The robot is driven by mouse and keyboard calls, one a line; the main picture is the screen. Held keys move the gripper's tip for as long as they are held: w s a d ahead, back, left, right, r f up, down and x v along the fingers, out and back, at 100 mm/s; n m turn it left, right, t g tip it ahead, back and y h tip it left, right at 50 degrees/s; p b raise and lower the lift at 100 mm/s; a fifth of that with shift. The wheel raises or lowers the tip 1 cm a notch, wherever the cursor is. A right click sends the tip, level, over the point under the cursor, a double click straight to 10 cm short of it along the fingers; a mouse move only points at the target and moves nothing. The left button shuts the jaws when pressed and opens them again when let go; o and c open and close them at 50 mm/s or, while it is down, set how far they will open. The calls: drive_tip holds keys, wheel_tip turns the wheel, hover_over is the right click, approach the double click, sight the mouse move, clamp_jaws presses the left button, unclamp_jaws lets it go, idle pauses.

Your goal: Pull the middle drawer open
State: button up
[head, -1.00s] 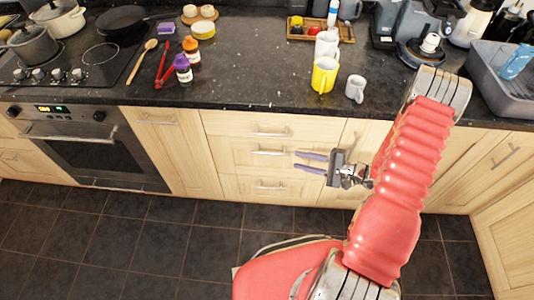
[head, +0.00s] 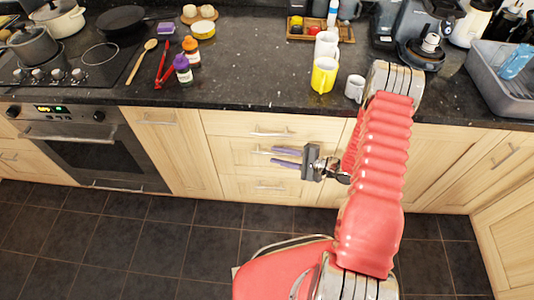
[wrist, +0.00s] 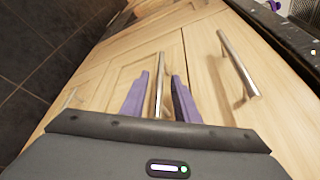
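The middle drawer (head: 240,152) is a pale wood front in the stack of three below the granite counter, and it looks shut. Its metal bar handle (wrist: 159,85) lies between my two purple fingers in the wrist view, with gaps on both sides. My gripper (head: 272,156) is open in front of the drawer; it also shows in the wrist view (wrist: 159,88). In the head view the fingers cover the right part of the handle (head: 258,151). I cannot tell how far the fingertips are from the drawer front.
The top drawer handle (wrist: 238,62) is close to the right finger in the wrist view. The bottom drawer handle (head: 270,187) is below. Mugs, such as the yellow mug (head: 324,74), stand on the counter above. The tiled floor (head: 190,235) before the drawers is clear.

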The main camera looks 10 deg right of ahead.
sight(273, 154)
drive_tip(key=shift+x, duration=2.3)
clamp_jaws()
